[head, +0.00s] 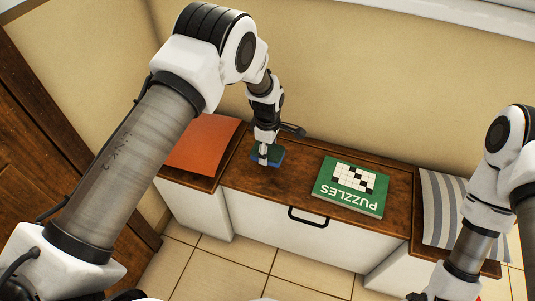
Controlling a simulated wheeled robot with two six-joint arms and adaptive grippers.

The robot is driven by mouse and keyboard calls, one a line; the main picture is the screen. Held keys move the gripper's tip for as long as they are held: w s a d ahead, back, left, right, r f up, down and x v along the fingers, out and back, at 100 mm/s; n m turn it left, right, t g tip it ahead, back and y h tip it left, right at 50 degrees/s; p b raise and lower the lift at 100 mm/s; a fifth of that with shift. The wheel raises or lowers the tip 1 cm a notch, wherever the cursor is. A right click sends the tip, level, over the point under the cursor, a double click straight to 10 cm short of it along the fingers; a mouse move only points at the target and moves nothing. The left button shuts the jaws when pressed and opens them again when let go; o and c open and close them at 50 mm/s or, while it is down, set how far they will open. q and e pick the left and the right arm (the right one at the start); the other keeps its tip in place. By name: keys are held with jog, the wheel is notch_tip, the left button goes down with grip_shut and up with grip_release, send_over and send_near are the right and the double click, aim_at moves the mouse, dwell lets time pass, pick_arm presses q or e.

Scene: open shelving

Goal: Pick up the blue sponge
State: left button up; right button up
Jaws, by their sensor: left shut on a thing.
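The blue sponge (276,158) is on or just above the brown wooden top of the low bench, left of the middle; a dark green upper side also shows. My left gripper (264,158) points down at it from above and is shut on it. The gripper covers part of the sponge, and I cannot tell whether it touches the wood. My right arm is at the right edge, and its gripper (418,296) is only partly visible at the bottom, so its jaws cannot be made out.
A green puzzle book (340,199) lies on the bench (300,164) right of the sponge. The beige wall is close behind. A drawer with a black handle (308,216) faces front.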

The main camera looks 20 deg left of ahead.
pick_arm(q)
jog(key=s+d+p, duration=0.1)
jog(key=s+d, duration=0.1)
jog(key=s, duration=0.1)
jog(key=s+d, duration=0.2)
jog(key=s, duration=0.1)
jog(key=s+d+r+p, duration=0.1)
jog(key=s, duration=0.2)
jog(key=shift+s+d+r+p, duration=0.1)
jog(key=shift+s+d+p, duration=0.2)
jog(key=shift+d+p, duration=0.1)
jog(key=s+p, duration=0.1)
jog(key=d+r+p, duration=0.1)
jog(key=shift+s+d+p, duration=0.1)
jog(key=shift+s+p, duration=0.25)
jog(key=shift+s, duration=0.05)
jog(key=s+p, duration=0.1)
jog(key=p, duration=0.3)
jog(key=s+d+f+p, duration=0.1)
jog(key=p, duration=0.3)
jog(key=shift+s+d, duration=0.1)
jog(key=shift+d, duration=0.1)
jog(key=c, duration=0.3)
jog(key=shift+c, duration=0.2)
